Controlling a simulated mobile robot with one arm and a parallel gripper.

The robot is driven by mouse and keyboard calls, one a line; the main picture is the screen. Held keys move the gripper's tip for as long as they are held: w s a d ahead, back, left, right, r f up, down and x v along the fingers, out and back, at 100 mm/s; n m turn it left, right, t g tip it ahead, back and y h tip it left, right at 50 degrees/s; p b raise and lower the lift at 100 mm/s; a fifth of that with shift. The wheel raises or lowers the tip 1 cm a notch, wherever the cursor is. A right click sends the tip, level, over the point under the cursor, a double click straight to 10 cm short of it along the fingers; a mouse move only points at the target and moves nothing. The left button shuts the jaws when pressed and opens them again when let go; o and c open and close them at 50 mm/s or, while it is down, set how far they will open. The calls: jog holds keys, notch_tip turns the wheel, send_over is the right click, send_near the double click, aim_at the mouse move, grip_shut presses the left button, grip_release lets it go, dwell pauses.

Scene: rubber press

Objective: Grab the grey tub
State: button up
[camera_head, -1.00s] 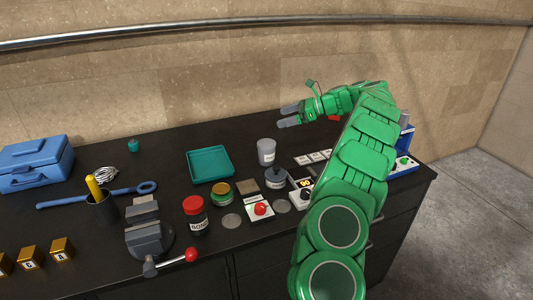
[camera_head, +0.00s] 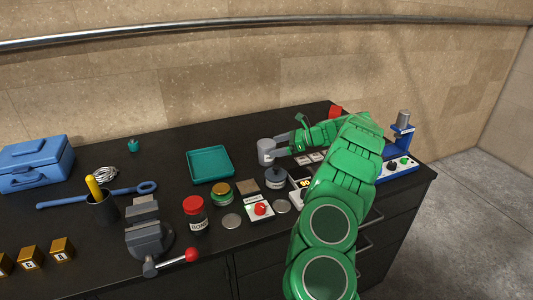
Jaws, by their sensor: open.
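The grey tub (camera_head: 264,151) is a light grey cylinder standing upright on the black bench, right of the teal tray. My gripper (camera_head: 275,148) is open at the tub, with its grey fingers reaching in from the right. One finger shows at the tub's right side and overlaps its edge in the picture. I cannot tell whether the fingers touch the tub or how far they reach around it.
A dark grey pot (camera_head: 275,178) stands just in front of the tub. The teal tray (camera_head: 210,165) lies to the left. White labelled tiles (camera_head: 309,159) lie under my arm. A blue press (camera_head: 402,135) stands at the right. The bench behind the tub is clear.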

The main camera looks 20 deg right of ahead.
aim_at(267, 148)
jog(key=x, duration=0.5)
jog(key=shift+r, duration=0.2)
jog(key=c, duration=1.2)
